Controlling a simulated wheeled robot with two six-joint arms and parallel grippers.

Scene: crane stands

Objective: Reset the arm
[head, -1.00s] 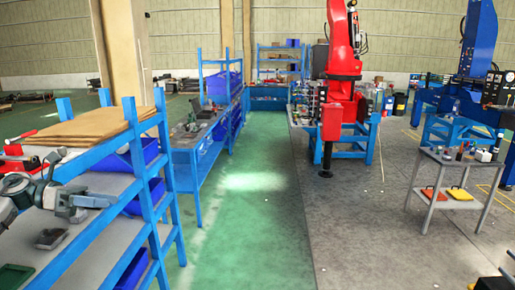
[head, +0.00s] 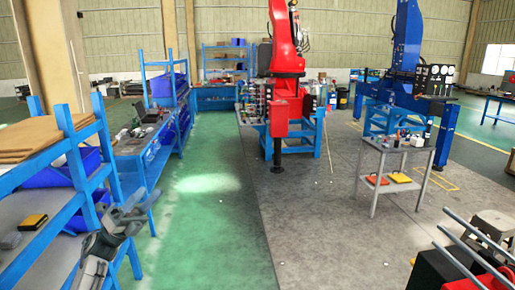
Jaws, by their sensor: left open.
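My left arm comes in from the lower left, grey and dark. Its gripper (head: 138,211) is open and empty, in front of the blue shelf rack's near post, and points up and to the right. The fingers seem clear of the rack, though the exact gap is hard to tell. My right gripper is not in view.
The blue rack (head: 75,150) at left holds brown boards (head: 38,137), a blue bin and a small yellow-black item (head: 33,222). A red machine (head: 287,95) stands ahead. A grey table (head: 398,147) stands at right. Metal rails (head: 470,262) show lower right. The middle floor is clear.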

